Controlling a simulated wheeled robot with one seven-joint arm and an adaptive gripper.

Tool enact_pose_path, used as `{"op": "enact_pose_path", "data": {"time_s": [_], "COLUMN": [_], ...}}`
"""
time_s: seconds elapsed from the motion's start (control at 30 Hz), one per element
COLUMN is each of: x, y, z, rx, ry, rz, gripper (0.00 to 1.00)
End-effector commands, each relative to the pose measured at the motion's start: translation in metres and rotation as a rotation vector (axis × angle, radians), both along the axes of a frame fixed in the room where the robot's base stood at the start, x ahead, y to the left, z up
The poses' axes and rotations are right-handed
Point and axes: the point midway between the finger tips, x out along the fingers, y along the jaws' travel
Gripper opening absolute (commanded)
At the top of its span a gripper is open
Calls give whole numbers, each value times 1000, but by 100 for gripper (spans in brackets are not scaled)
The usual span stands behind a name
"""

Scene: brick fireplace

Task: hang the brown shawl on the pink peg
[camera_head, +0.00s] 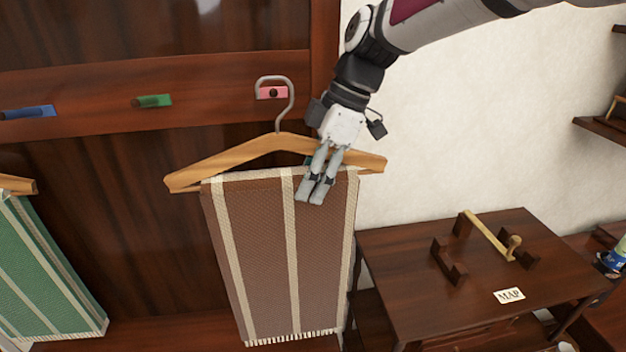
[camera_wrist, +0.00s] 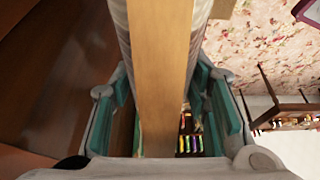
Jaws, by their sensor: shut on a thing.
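The brown shawl (camera_head: 265,255), with cream stripes and a fringed lower edge, hangs over a wooden hanger (camera_head: 235,158). My gripper (camera_head: 315,192) is shut on the hanger, right of its hook. The wrist view shows the hanger's wooden bar (camera_wrist: 160,60) running between the two teal-padded fingers. The grey metal hook (camera_head: 291,100) rises from the hanger, and its curve frames the pink peg (camera_head: 272,93) in the head view. I cannot tell whether the hook rests on the peg or stands in front of it. The shawl hangs nearly upright.
A green peg (camera_head: 152,101) and a blue peg (camera_head: 28,112) sit on the same dark wood rail, left of the pink one. A green shawl (camera_head: 45,265) hangs at the far left. A dark wood table (camera_head: 480,285) with a cradle and a MAP label stands at the right.

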Motion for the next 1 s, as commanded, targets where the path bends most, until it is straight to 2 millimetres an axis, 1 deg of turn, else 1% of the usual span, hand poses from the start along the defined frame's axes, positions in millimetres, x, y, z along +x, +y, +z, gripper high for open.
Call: {"op": "enact_pose_path", "data": {"time_s": [0.03,1.0], "x": [5,56], "y": [1,15], "z": [-1,-16], "rx": [2,2], "ry": [-2,-3], "rz": [1,0], "gripper": [0,0]}}
